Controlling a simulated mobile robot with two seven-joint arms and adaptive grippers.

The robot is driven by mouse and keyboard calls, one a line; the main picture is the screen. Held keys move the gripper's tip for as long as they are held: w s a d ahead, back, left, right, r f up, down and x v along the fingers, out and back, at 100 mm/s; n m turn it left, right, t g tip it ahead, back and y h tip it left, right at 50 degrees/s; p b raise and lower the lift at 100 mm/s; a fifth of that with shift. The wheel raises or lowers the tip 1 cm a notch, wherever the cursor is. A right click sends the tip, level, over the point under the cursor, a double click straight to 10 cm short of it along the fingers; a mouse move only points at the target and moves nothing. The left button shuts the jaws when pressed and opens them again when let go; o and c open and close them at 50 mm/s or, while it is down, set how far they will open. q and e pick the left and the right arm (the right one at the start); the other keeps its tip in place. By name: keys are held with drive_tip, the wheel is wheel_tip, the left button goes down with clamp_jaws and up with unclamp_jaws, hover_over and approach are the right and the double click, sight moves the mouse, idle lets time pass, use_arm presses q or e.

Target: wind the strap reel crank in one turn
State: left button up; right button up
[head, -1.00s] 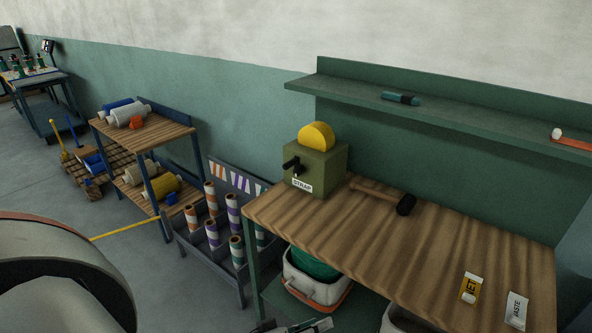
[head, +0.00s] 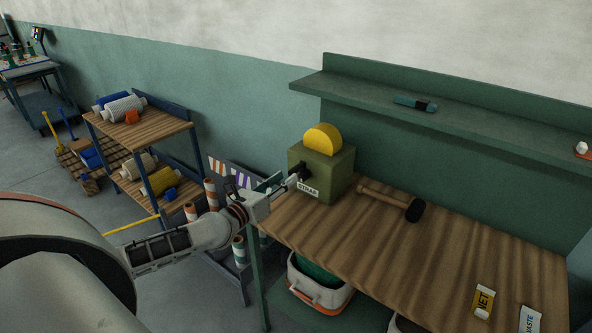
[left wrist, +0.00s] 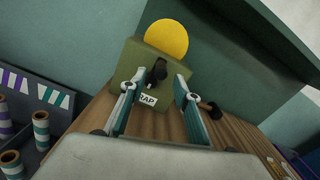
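The strap reel is an olive-green box (head: 336,175) with a yellow disc (head: 323,138) on top and a STRAP label, standing on the wooden bench's left end. Its black crank (head: 303,168) is on the front face. My left gripper (head: 290,181) is at the crank, reaching in from the left; contact is unclear in the head view. In the left wrist view, the gripper (left wrist: 156,98) is open, its two fingers spread. The dark crank (left wrist: 157,72) shows in the gap near the fingertips, not clasped. My right gripper is not in view.
A mallet (head: 392,202) lies on the bench (head: 420,255) right of the reel. A shelf (head: 450,118) with a teal tool (head: 414,103) runs above. A rack of striped rolls (head: 239,250) stands below my left arm. The bench's middle is clear.

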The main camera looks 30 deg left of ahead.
sight(296, 170)
use_arm(q)
drive_tip(key=w, duration=0.6)
drive_tip(key=shift+w+d, duration=0.25)
drive_tip(key=shift+d, duration=0.05)
clamp_jaws()
